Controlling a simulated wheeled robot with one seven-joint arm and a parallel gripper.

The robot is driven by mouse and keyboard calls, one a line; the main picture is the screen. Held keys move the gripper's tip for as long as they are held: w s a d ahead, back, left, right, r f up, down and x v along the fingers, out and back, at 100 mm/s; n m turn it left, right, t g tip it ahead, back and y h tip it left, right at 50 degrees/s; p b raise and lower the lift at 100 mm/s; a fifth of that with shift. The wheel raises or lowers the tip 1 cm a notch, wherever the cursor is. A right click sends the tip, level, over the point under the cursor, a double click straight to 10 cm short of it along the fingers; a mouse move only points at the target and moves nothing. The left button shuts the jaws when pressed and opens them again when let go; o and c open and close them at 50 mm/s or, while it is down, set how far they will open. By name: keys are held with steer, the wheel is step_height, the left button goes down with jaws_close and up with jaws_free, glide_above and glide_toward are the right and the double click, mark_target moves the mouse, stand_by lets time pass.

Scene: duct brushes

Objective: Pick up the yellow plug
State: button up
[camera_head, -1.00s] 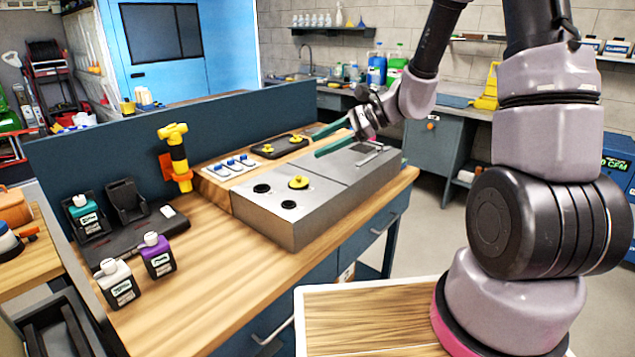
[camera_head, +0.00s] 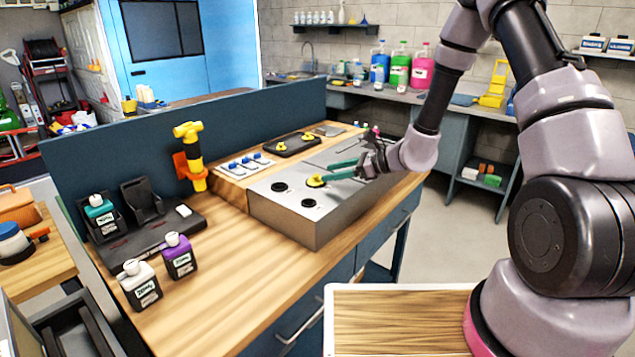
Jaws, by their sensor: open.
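A yellow plug (camera_head: 316,181) sits on top of the grey metal box (camera_head: 345,205), beside two open black holes. My gripper (camera_head: 331,171) is open, with its green fingers spread and pointing left just above the box top. The nearer fingertip is right at the plug's right side in the picture; I cannot tell whether it touches. Two more yellow plugs, one on the left (camera_head: 283,145) and one on the right (camera_head: 308,137), sit on a black tray (camera_head: 297,150) behind the box.
A white block with blue-topped pieces (camera_head: 246,163) lies left of the black tray. A yellow tool (camera_head: 190,155) stands in an orange holder. Small bottles (camera_head: 179,256) stand at the left front of the wooden workbench. A blue panel (camera_head: 120,160) closes the back.

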mark_target(316, 175)
steer(key=x, duration=0.4)
steer(key=shift+w+a+f, duration=0.1)
steer(key=shift+w+a, duration=0.15)
jaws_close()
step_height(316, 175, up, 9)
steer(key=shift+f+m+y, duration=0.15)
steer(key=shift+f+y, duration=0.35)
steer(key=shift+f, duration=1.55)
steer(key=shift+f+m+y, duration=0.15)
steer(key=shift+f+y, duration=0.35)
steer(key=shift+f, duration=1.6)
